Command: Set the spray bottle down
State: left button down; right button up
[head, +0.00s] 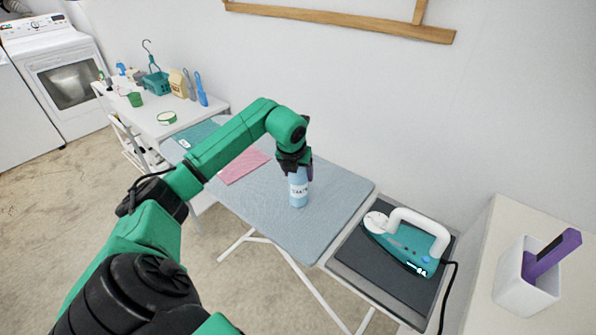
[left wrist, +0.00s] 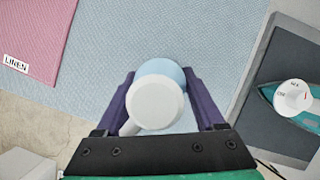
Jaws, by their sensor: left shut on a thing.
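A light blue spray bottle (head: 298,188) with a white label is upright at the ironing board (head: 262,200). My left gripper (head: 297,167) is above the board and shut around the bottle's upper part. In the left wrist view the bottle's white top (left wrist: 156,104) sits between the two purple fingers (left wrist: 160,108). The bottle's base looks to be at or just above the blue board cover; I cannot tell whether it touches. My right gripper is not in view.
A teal iron (head: 405,243) stands on a dark rest right of the board. A pink cloth (head: 243,166) lies left of the bottle. A white cup (head: 524,285) with a purple tool stands far right. The board around the bottle is clear.

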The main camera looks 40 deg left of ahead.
pick_arm(q)
jog(key=shift+a+f, duration=0.1)
jog(key=shift+c, duration=1.1)
grip_release()
jog(key=shift+o, duration=1.1)
jog(key=b+v, duration=0.1)
jog(key=v, duration=1.1)
